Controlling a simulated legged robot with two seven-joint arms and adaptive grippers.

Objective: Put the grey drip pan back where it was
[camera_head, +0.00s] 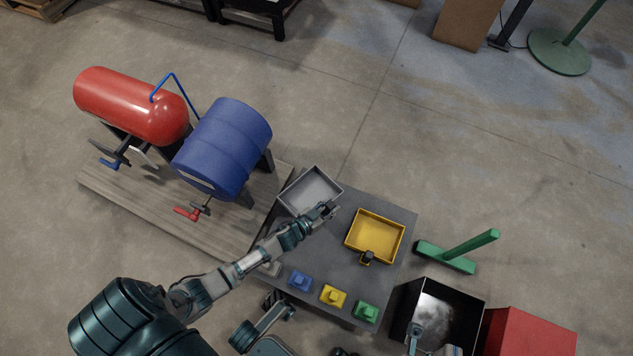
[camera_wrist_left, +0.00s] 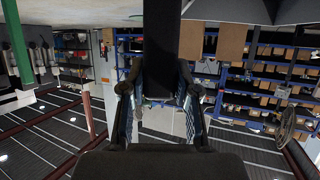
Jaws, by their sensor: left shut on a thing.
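The grey drip pan (camera_head: 298,204) is an open shallow tray at the back left of the dark grey table (camera_head: 330,250). My left gripper (camera_head: 329,209) is at the pan's near right side, shut on it. In the left wrist view, a dark bar (camera_wrist_left: 162,45) stands between the gripper's fingers (camera_wrist_left: 160,90); it may be the pan's handle. I cannot tell whether the pan rests on the table or is just above it.
A yellow pan (camera_head: 361,239) sits to the right. Blue (camera_head: 300,281), yellow (camera_head: 333,296) and green (camera_head: 366,311) blocks line the near edge. A blue drum (camera_head: 226,145) and red tank (camera_head: 125,103) stand left.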

